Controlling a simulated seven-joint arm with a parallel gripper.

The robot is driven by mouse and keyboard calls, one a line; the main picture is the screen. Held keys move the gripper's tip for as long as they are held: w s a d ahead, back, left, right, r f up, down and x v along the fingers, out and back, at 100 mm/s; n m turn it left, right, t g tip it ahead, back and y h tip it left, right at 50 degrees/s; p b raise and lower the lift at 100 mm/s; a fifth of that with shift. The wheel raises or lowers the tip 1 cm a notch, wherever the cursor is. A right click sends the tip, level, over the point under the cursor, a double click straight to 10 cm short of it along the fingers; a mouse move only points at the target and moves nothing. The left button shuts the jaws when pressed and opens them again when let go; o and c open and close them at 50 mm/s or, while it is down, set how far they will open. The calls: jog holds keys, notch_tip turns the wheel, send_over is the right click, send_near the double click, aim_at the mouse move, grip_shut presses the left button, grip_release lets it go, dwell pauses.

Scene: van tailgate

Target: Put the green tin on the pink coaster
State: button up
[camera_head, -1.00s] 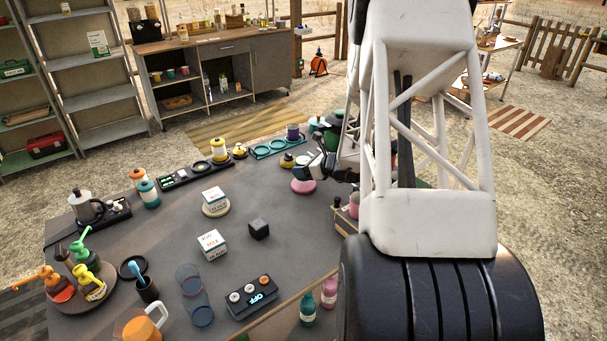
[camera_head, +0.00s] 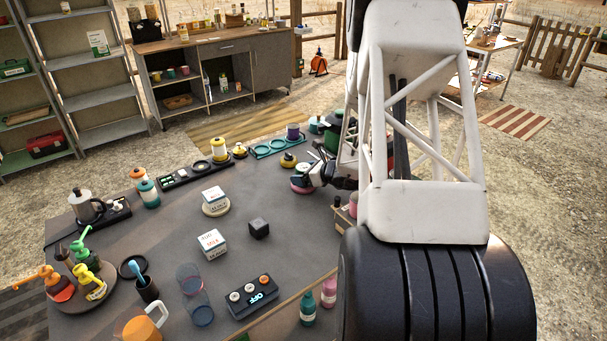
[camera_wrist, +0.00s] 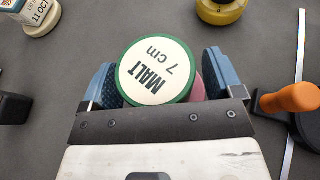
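The green tin (camera_wrist: 157,72) shows in the wrist view from above, with a green rim and a cream lid reading "MALT 7 cm". Part of the pink coaster (camera_wrist: 198,88) shows below and to the right of it. The tin appears to stand over the coaster; its base is hidden. My gripper (camera_wrist: 160,82) has its blue fingers on either side of the tin. A gap shows at the right finger, so the fingers look open around it. In the head view my gripper (camera_head: 309,180) is low at the pink coaster (camera_head: 301,190), partly covering it.
A yellow-and-black object (camera_head: 288,160) stands just behind the coaster, and a teal tray (camera_head: 267,150) lies farther back. A dark cube (camera_head: 259,229) and white boxes (camera_head: 212,243) stand to the left. An orange-knobbed item (camera_wrist: 290,98) is close by the right finger.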

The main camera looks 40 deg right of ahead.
jog(key=shift+r, duration=0.2)
jog(key=shift+s+d+r, duration=0.2)
jog(key=shift+s+d, duration=0.05)
jog(key=shift+s, duration=0.35)
jog(key=shift+v, duration=0.95)
jog(key=shift+w+a+r, duration=0.1)
jog(key=shift+w+r, duration=0.05)
jog(key=shift+r, duration=3.35)
jog(key=s+a+r+n+g+y, duration=0.1)
jog(key=s+a+r+n+g, duration=0.3)
jog(key=a, duration=0.5)
jog(key=s+a+r+n+g, duration=0.1)
jog(key=s+a+r+n, duration=0.25)
jog(key=a+n, duration=0.4)
jog(key=s+a+r+n+g+y, duration=0.1)
jog(key=s+a+r+n+g, duration=0.3)
jog(key=a, duration=0.7)
jog(key=s+a+r+n+h, duration=0.2)
jog(key=s+a+n, duration=0.1)
jog(key=s+n, duration=0.2)
jog(key=s+a+r+n+h, duration=0.2)
jog(key=s+n, duration=0.3)
jog(key=s, duration=0.5)
jog(key=s+a+r+n+g+h, duration=0.1)
jog(key=s+a+r+n+h, duration=0.1)
jog(key=s+a+n, duration=0.3)
jog(key=shift+s+n+h, duration=0.35)
jog(key=shift+s+h, duration=0.45)
jog(key=shift+s, duration=0.45)
